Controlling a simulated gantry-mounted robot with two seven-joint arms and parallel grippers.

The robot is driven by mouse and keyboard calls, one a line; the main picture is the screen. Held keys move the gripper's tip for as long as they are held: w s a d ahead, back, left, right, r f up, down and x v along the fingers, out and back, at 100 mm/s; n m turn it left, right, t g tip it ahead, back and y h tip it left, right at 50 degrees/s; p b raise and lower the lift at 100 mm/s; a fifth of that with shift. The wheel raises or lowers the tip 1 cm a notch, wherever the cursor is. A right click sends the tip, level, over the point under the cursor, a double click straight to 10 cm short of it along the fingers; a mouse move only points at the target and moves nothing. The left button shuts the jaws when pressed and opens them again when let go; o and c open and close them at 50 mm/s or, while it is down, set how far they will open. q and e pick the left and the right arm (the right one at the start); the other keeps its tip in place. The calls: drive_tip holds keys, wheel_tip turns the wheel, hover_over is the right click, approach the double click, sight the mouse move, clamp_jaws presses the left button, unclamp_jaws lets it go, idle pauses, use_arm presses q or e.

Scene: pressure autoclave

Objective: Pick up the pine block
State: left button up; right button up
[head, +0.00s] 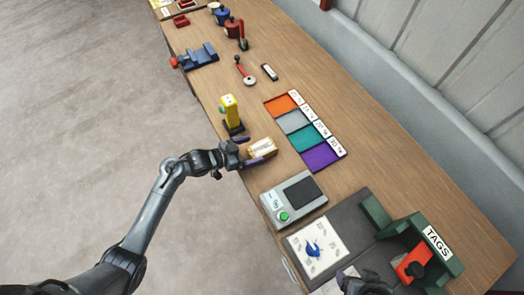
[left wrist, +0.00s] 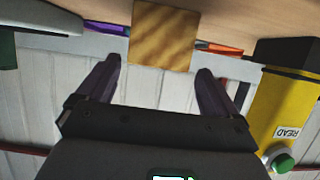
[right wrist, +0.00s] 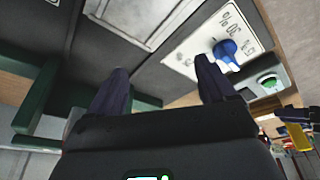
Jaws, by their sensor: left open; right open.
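The pine block (head: 262,148) is light wood with darker grain and lies on the bench near its front edge. In the left wrist view the block (left wrist: 162,34) is straight ahead, beyond and between the fingertips. My left gripper (head: 250,150) is open, with its two purple fingers pointing at the block, one at either side of its near end. I cannot tell whether the fingers touch it. The left gripper also shows in the left wrist view (left wrist: 160,82). My right gripper (right wrist: 160,85) is open and empty, over the grey mat at the near end of the bench.
A yellow READ device (head: 230,112) stands upright close beside the left gripper. Orange, grey, teal and purple trays (head: 320,155) lie behind the block. A grey instrument with a green button (head: 292,198) is nearer. A green TAGS holder (head: 430,250) stands near my right gripper.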

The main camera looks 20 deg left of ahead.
sight(259, 149)
use_arm(q)
drive_tip(key=shift+x, duration=2.65)
drive_tip(key=shift+s+d+f, duration=0.1)
drive_tip(key=shift+s, duration=0.1)
drive_tip(key=shift+c, duration=0.4)
drive_tip(key=c, duration=1.1)
